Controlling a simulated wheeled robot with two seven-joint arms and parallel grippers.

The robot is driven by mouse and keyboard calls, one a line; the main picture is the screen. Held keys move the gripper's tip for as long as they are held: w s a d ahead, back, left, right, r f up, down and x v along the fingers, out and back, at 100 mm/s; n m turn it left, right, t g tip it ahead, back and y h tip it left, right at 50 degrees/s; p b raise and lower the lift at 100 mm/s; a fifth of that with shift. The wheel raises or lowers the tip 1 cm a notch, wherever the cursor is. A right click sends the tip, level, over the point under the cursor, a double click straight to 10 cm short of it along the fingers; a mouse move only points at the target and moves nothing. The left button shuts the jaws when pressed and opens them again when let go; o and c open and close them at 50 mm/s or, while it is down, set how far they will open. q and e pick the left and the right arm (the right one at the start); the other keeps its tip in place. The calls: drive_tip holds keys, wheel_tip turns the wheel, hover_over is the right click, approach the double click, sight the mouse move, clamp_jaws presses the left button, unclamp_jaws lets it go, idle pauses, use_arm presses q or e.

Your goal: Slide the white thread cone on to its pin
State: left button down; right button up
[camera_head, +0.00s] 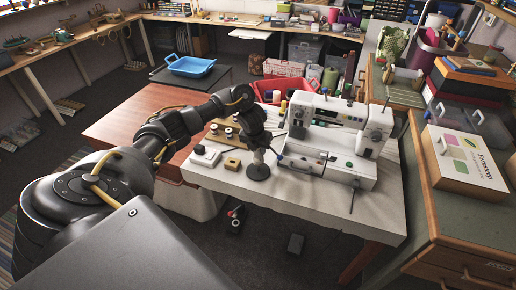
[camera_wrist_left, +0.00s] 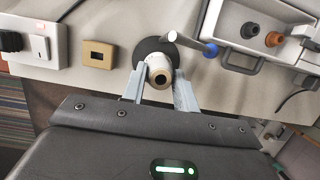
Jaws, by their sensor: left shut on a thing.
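The white thread cone (camera_wrist_left: 158,65) is between the fingers of my left gripper (camera_wrist_left: 160,92) in the left wrist view, its brown hollow core facing the camera. The gripper is shut on it. Behind the cone a dark round base (camera_wrist_left: 148,46) lies on the pale table. A pale rod (camera_wrist_left: 190,42) slants beside the cone; I cannot tell whether this is the pin or whether it touches the cone. In the head view my left gripper (camera_head: 258,148) is just above the round base (camera_head: 258,173) and largely hides the cone. My right gripper is not in view.
A white sewing machine (camera_head: 335,125) stands right of the gripper. A blue knob (camera_wrist_left: 210,50) is close by. A white switch box (camera_head: 205,155) and a tan block with a hole (camera_head: 232,163) lie to the left. The table's front (camera_head: 335,205) is mostly clear.

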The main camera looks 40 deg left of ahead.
sight(258, 157)
use_arm(q)
drive_tip(key=shift+f+b, duration=0.5)
drive_tip(key=shift+f, duration=0.2)
drive_tip(key=shift+f+b, duration=1.45)
drive_tip(key=shift+f, duration=0.35)
drive_tip(key=c, duration=1)
unclamp_jaws()
drive_tip(key=shift+r, duration=0.1)
drive_tip(key=v, duration=0.3)
drive_tip(key=shift+w, duration=0.1)
drive_tip(key=p+v, duration=0.4)
drive_tip(key=v, duration=0.2)
drive_tip(key=shift+r, duration=0.3)
drive_tip(key=shift+s+d+r, duration=0.1)
drive_tip(key=shift+s+r, duration=0.25)
drive_tip(key=shift+r, duration=0.15)
